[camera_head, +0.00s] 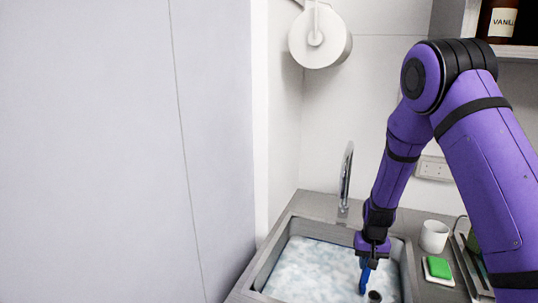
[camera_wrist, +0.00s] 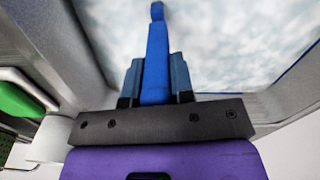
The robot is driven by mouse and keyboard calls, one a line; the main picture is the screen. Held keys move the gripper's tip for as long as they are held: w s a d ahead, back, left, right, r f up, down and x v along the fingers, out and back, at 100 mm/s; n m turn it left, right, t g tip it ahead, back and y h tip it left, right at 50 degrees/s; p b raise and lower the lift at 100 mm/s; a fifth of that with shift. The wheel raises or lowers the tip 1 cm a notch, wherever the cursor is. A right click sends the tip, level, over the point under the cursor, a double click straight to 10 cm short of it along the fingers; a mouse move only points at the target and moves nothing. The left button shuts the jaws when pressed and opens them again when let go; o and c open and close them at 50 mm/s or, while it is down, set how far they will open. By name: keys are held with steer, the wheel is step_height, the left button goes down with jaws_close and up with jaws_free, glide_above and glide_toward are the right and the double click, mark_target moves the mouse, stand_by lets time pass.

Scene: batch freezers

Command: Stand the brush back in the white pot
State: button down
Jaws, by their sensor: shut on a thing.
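A blue brush (camera_wrist: 157,50) is held between the fingers of my gripper (camera_wrist: 154,80), its blue length pointing away from the wrist camera. In the head view my gripper (camera_head: 370,262) hangs over the right part of the sink, with the blue brush (camera_head: 364,280) pointing down from it. The brush's lower end is near the foamy water; I cannot tell whether it touches. The white pot (camera_head: 434,236) stands on the counter to the right of the sink, apart from my gripper. No brush shows in it.
The sink (camera_head: 262,275) is full of foamy water, with a tap (camera_head: 346,180) behind it. A green sponge (camera_head: 439,267) lies on a white dish right of the sink, near a rack (camera_head: 468,262). A tall pale panel (camera_head: 110,150) fills the left.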

steer(key=shift+d+f+n, duration=0.2)
steer(key=shift+f+n, duration=0.25)
steer(key=shift+n, duration=0.1)
steer(key=shift+d+f+n, duration=0.15)
steer(key=shift+f+n, duration=0.3)
steer(key=shift+n, duration=0.1)
